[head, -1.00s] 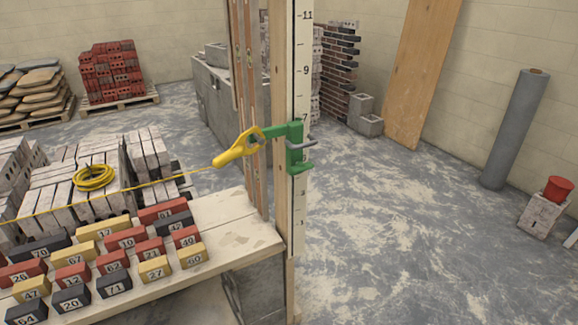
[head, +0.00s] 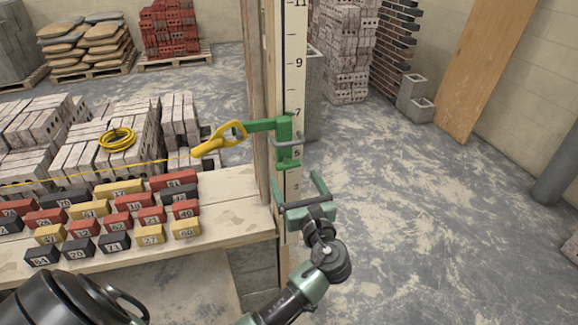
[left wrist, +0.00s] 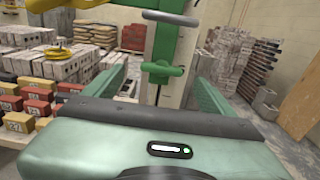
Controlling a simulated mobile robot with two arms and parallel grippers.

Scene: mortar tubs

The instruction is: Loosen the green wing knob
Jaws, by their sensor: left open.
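The green wing knob (head: 288,164) sits low on a green clamp bracket (head: 284,126) fixed to a tall numbered post. A grey bar (head: 287,142) crosses the bracket above the knob. My left gripper (head: 298,178) is open and empty, just below and in front of the knob, with its fingers spread and pointing up toward it. In the left wrist view the wing knob (left wrist: 163,71) appears between the two open fingers, beyond their tips and not gripped.
A yellow line holder (head: 219,140) hangs on the bracket's left arm, with a taut yellow line running left. A wooden bench (head: 235,212) with numbered blocks stands left of the post (head: 293,85).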

